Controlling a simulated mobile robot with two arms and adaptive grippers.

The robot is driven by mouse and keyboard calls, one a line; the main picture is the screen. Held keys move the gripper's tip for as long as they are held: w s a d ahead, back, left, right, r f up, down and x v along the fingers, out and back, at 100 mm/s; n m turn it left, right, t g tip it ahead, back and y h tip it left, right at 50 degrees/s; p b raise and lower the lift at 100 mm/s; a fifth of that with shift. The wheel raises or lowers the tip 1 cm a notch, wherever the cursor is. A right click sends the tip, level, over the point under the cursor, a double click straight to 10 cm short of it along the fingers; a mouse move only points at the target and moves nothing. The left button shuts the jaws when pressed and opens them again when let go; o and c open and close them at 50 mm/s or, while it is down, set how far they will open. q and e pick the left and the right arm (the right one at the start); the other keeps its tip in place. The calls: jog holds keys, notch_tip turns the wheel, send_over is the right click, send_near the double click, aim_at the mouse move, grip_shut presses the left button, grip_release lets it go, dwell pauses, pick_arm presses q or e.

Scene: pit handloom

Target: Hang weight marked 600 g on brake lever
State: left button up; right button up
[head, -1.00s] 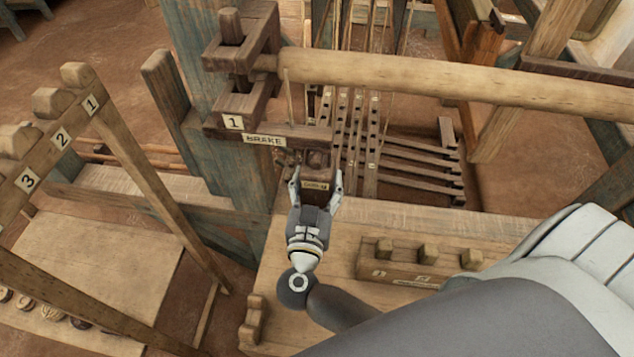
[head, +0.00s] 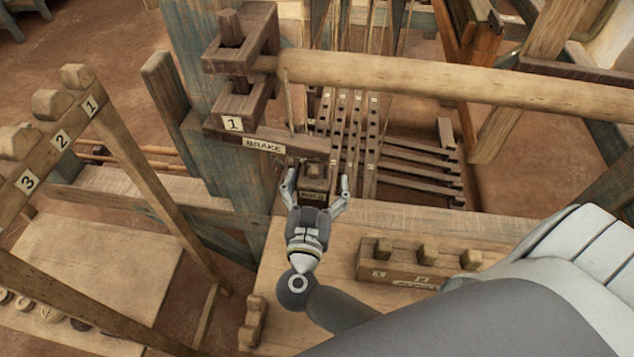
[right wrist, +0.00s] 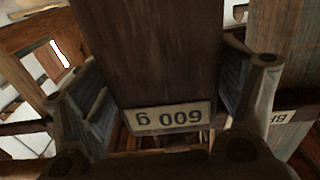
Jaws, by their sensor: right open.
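The dark wooden weight (head: 314,173) is at the free end of the brake lever (head: 300,138), a dark bar with a "BRAKE" label. In the right wrist view the weight (right wrist: 150,50) carries a "600 g" label, seen upside down. My right gripper (head: 316,190) is open, with one finger on each side of the weight. Its fingers also flank the weight in the right wrist view (right wrist: 165,95). The join between weight and lever is hidden, so I cannot tell how it hangs. My left gripper is out of view.
A wooden rack (head: 420,268) with several pegs stands on the bench (head: 300,335) to the right of my gripper. A thick round beam (head: 450,80) crosses above. A numbered wooden frame (head: 130,165) stands at left. Slotted treadle bars (head: 415,165) lie behind the weight.

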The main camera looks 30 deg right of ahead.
jog(key=shift+s+f, duration=0.1)
jog(key=shift+f, duration=0.05)
jog(key=v, duration=1.2)
jog(key=shift+a, duration=0.15)
dwell(0.3)
